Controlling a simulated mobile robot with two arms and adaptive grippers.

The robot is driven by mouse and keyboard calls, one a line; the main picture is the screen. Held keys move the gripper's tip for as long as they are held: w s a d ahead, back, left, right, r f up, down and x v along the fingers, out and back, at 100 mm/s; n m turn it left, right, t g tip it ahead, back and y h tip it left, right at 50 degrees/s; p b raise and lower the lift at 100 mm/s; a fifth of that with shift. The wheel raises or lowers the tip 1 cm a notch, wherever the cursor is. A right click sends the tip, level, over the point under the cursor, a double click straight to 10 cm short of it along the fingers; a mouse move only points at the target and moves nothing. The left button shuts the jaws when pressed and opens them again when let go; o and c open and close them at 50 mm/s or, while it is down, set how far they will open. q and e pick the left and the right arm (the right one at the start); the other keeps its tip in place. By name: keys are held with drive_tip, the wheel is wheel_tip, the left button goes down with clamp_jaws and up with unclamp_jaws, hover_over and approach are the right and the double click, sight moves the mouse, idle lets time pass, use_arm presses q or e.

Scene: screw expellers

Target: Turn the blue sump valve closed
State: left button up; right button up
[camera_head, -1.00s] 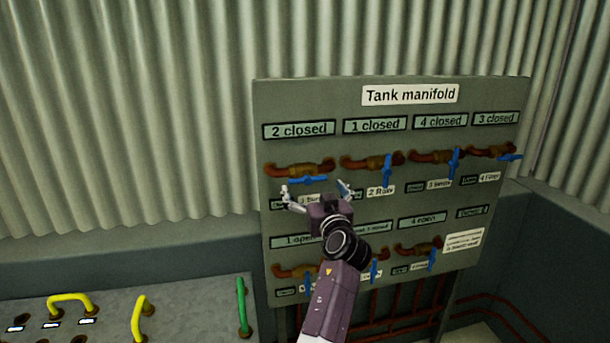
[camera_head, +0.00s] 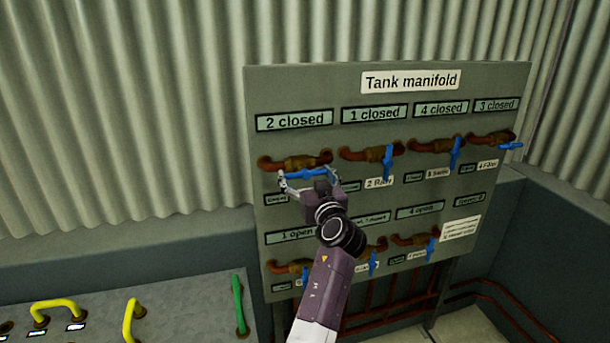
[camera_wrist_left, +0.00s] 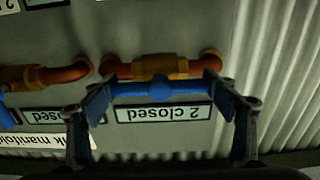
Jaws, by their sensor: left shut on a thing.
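The Tank manifold board (camera_head: 300,90) carries several blue valve handles on copper-coloured pipes. The top-left handle (camera_head: 302,174), under the "2 closed" sign (camera_head: 294,120), lies nearly level, along its pipe. My left gripper (camera_head: 308,179) is shut on this handle, with one finger at each end. In the left wrist view, which is upside down, the handle (camera_wrist_left: 160,89) spans between the two fingers, in front of its brass valve body (camera_wrist_left: 160,67). The small name label below this handle is mostly hidden by my gripper, so I cannot read it. My right gripper is out of view.
The neighbouring blue handle (camera_head: 388,161) under "1 closed" hangs upright, right of my gripper. More valves sit in the lower row, partly behind my left arm. A grey bench (camera_head: 190,318) with yellow and green handles stands at lower left. Corrugated wall backs the board.

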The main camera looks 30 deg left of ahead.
use_arm(q)
drive_tip(key=shift+c, duration=0.8)
drive_tip(key=m+b, duration=0.1)
drive_tip(key=m, duration=0.3)
drive_tip(key=shift+a, duration=0.1)
drive_tip(key=shift+m, duration=0.9)
drive_tip(key=m, duration=0.2)
drive_tip(key=shift+r+m+p, duration=0.1)
drive_tip(key=shift+m+p, duration=0.25)
drive_tip(key=shift+m, duration=0.05)
drive_tip(key=m+p, duration=0.1)
drive_tip(key=m, duration=0.3)
drive_tip(key=shift+s+r+p, duration=0.1)
drive_tip(key=shift+r+p, duration=0.05)
drive_tip(key=shift+p, duration=0.25)
drive_tip(key=m+p, duration=0.2)
drive_tip(key=m, duration=0.3)
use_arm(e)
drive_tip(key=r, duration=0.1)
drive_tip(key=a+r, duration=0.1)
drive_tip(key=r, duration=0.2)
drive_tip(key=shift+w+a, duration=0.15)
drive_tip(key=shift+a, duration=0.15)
use_arm(q)
drive_tip(key=shift+p, duration=0.3)
